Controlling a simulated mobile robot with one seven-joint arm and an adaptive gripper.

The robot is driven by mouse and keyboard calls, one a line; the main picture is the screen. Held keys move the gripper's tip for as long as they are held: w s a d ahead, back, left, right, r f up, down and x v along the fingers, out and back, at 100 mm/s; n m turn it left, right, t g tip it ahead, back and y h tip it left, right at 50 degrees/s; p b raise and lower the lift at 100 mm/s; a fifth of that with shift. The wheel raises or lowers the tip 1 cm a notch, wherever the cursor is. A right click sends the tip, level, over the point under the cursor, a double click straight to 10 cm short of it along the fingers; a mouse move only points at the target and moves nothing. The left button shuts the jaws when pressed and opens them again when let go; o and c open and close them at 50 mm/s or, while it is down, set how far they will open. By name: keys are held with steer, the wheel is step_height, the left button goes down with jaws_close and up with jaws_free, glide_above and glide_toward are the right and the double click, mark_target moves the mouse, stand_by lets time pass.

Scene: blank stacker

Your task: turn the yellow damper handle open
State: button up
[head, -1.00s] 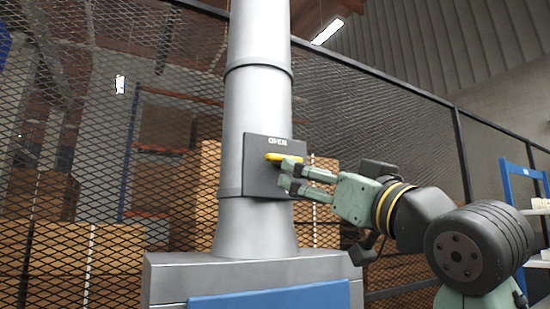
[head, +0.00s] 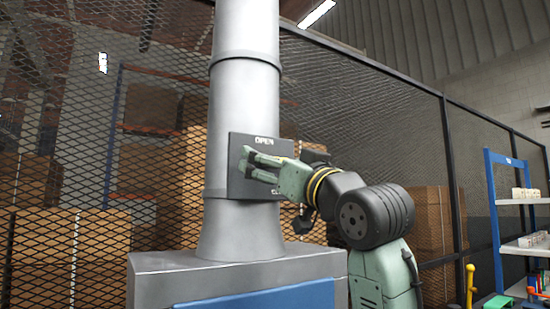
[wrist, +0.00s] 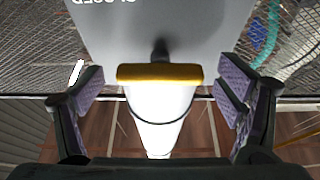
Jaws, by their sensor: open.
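The yellow damper handle (wrist: 160,73) shows in the wrist view as a bar lying crosswise, with a dark stem behind it. It sits between my gripper's two spread fingers, with a gap on each side. In the head view my gripper (head: 249,166) is in front of the dark plate (head: 238,190) on the pipe and hides most or all of the handle. The plate reads OPEN at its top, and a partly hidden label begins at its lower right. In the wrist view, CLOSED appears upside down at the top. My gripper is open and holds nothing.
The grey pipe (head: 245,100) rises from a grey and blue cabinet (head: 180,265). A mesh fence (head: 380,130) with boxes behind it stands at the back. A blue shelf rack (head: 493,210) is at the right.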

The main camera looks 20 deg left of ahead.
steer(key=shift+c, duration=0.6)
steer(key=c, duration=1)
steer(key=shift+n+g, duration=0.3)
steer(key=shift+n, duration=0.2)
steer(key=shift+w+d+r+n+g, duration=0.1)
steer(key=shift+n+g, duration=1.35)
steer(key=shift+n, duration=2.1)
steer(key=shift+w+r+n+g, duration=0.1)
steer(key=shift+n+g, duration=1.4)
steer(key=shift+n, duration=2.1)
steer(key=shift+d+r+n+g, duration=0.1)
steer(key=shift+n+g, duration=1.35)
steer(key=shift+n, duration=2.1)
